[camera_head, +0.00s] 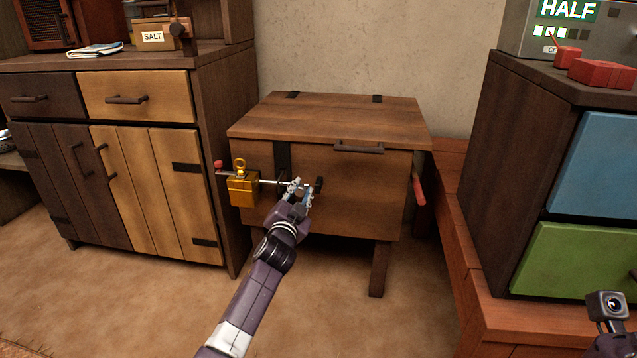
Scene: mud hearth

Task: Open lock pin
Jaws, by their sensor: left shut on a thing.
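A wooden chest (330,119) with a closed lid stands against the wall. A thin metal lock pin (270,182) runs sideways across its front, and a black piece (319,184) shows at its right end. A gold block with a ring on top (243,189) sits around the pin's left part, and a red knob (218,165) shows farther left. My left gripper (301,190) is in front of the chest, shut on the pin near its right end. Its fingers hide part of the pin. My right gripper's fingers are not in view.
A wooden cabinet (160,190) stands close on the left. A dark unit with blue and green fronts (510,130) stands on a reddish wooden platform (470,260) at right. A red handle (418,182) sticks out at the chest's right side. The floor in front is clear.

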